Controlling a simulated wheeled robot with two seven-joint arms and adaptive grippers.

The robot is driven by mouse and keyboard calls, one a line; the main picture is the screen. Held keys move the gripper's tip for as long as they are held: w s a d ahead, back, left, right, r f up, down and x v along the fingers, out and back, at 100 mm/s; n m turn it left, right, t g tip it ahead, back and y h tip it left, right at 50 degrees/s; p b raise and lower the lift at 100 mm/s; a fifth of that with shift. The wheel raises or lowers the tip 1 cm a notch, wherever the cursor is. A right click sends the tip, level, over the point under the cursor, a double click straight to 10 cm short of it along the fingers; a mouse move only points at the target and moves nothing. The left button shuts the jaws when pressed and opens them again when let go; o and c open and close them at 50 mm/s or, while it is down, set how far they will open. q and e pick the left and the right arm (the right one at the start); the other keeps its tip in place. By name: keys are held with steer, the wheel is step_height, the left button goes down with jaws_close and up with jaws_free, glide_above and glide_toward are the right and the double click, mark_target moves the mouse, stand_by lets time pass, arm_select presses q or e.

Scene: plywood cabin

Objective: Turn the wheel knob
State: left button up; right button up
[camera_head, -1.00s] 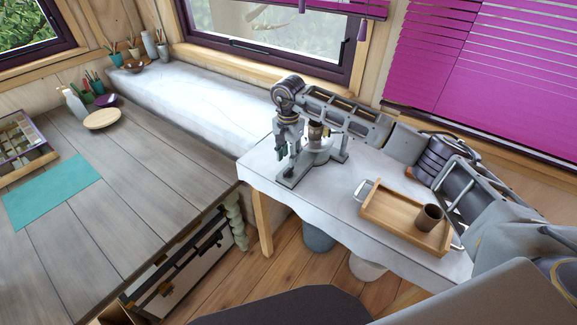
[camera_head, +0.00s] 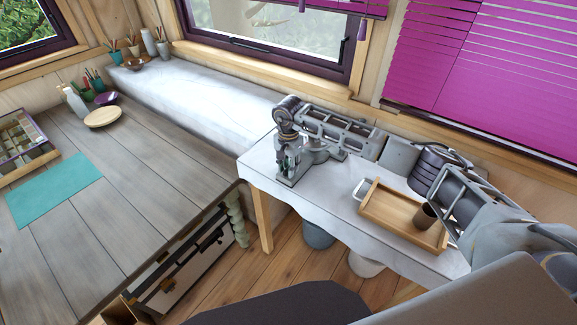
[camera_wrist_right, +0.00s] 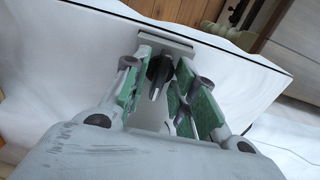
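A grey metal device (camera_head: 318,158) with a flat base stands on the white-covered table; my right arm hides much of it. My right gripper (camera_head: 287,162) is over its left end, pointing down. In the right wrist view, the green-padded fingers of this gripper (camera_wrist_right: 163,98) are spread apart. A dark knob (camera_wrist_right: 159,72) shows between them, near the far end of a pale metal plate. Whether a pad touches the knob is unclear. The wheel itself cannot be clearly made out. My left gripper is not in view.
A wooden tray (camera_head: 384,213) with a brown cup (camera_head: 425,216) stands to the right on the same table (camera_head: 262,171). A plank-topped counter (camera_head: 150,170) is at left. The marble-like ledge (camera_head: 190,95) behind is mostly clear.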

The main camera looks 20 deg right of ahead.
jaws_close()
